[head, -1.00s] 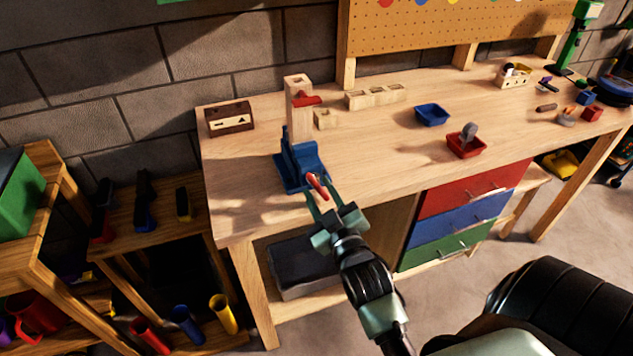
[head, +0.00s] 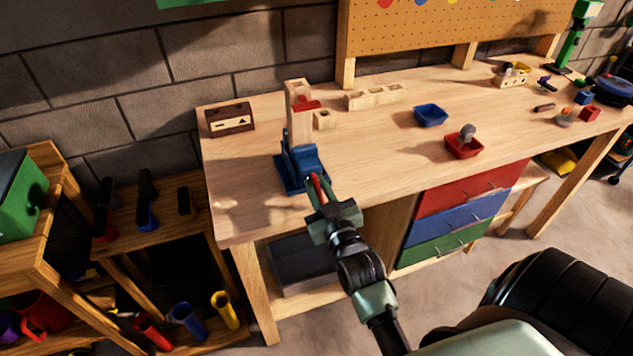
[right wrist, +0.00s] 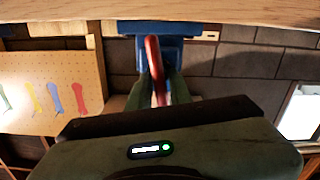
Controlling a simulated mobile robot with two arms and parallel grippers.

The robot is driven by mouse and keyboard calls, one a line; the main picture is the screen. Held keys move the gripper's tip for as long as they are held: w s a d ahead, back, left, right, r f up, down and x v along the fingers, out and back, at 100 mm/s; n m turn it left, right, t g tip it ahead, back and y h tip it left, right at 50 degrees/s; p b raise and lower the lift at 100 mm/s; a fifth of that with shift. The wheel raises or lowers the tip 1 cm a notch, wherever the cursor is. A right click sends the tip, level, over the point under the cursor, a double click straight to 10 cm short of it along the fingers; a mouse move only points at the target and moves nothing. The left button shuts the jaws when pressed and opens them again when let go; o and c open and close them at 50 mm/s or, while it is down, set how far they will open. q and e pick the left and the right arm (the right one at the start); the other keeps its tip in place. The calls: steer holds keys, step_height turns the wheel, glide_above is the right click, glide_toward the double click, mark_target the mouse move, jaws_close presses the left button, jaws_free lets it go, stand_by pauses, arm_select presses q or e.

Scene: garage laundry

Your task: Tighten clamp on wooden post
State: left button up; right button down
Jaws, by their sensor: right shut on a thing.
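A blue clamp (head: 301,168) stands on the left part of the workbench, with an upright wooden post (head: 299,122) in it. A small red piece (head: 308,104) sticks out near the top of the post. My right gripper (head: 315,187) is at the clamp's front, shut on the red clamp handle (head: 320,188). In the right wrist view the red handle (right wrist: 155,70) lies between the two green fingers, with the blue clamp (right wrist: 155,28) beyond. The fingers partly hide the handle in the head view. My left gripper is not in view.
The wooden workbench (head: 375,150) has free room right of the clamp. A blue bin (head: 431,115), a red bin (head: 464,147), a wooden block with holes (head: 375,96) and a dark wooden box (head: 230,119) stand on it. A shelf with tools (head: 150,205) is at left.

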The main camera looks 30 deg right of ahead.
steer(key=shift+r+m, duration=0.1)
steer(key=shift+m, duration=0.5)
steer(key=c, duration=1.4)
jaws_free()
steer(key=shift+c, duration=0.2)
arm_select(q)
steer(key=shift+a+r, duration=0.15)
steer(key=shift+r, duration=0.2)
arm_select(e)
steer(key=shift+s, duration=0.1)
